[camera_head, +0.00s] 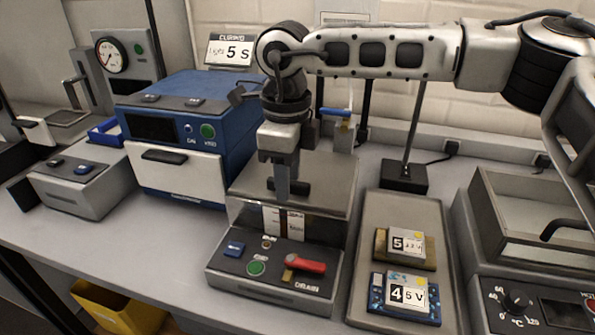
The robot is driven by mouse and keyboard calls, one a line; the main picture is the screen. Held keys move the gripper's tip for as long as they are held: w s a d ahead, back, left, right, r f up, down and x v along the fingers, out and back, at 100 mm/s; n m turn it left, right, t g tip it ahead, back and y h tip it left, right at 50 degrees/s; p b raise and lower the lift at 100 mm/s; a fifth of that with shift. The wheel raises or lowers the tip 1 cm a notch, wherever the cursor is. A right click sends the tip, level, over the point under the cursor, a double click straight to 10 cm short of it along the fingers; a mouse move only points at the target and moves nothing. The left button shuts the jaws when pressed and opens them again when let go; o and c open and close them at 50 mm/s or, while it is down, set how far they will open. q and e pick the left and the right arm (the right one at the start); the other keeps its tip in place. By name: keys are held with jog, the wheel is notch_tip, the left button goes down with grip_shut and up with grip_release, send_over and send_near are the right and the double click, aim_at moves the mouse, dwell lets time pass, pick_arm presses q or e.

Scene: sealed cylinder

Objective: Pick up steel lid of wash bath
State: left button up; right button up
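The wash bath (272,262) is the grey unit in the middle front, with a "DRAIN" label, a red lever and a green button. Its flat steel lid (328,178) lies on top, level. A short dark handle (301,187) stands on the lid. My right gripper (283,188) points straight down over the lid, its fingertips at the handle. The fingers show nearly edge-on and overlap, so I cannot tell whether they are shut on the handle. My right arm hides the lid's back left part. My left gripper is out of view.
A blue box unit (180,135) stands close on the left. A tray (368,225) with two numbered blocks (405,295) lies on the right. Beyond it is a unit with a dial (516,300) and a steel top. A thin pole (412,125) on a black base stands behind.

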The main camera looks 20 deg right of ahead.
grip_shut()
jog(key=shift+r, duration=0.1)
jog(key=shift+r, duration=0.1)
